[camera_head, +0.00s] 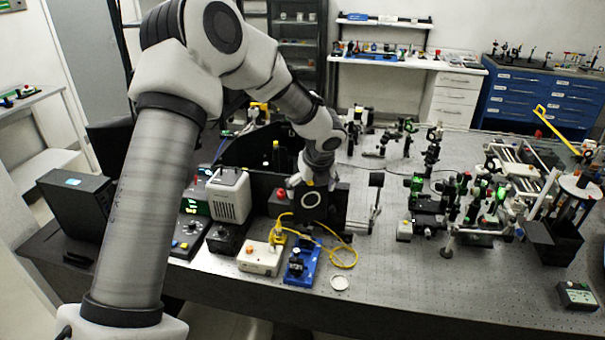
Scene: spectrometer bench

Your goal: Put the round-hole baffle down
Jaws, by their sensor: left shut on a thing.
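My left arm comes in from the left and reaches down to the middle of the bench. My left gripper (304,184) is small and partly hidden by its own wrist, and is shut at a dark square face with a pale ring, which looks like the round-hole baffle (311,199). The baffle is in front of a black housing (338,205), and I cannot tell whether it touches the housing or the bench. My right gripper is not in view.
Optics crowd the right side. The perforated bench top (400,290) is clear at front centre-right.

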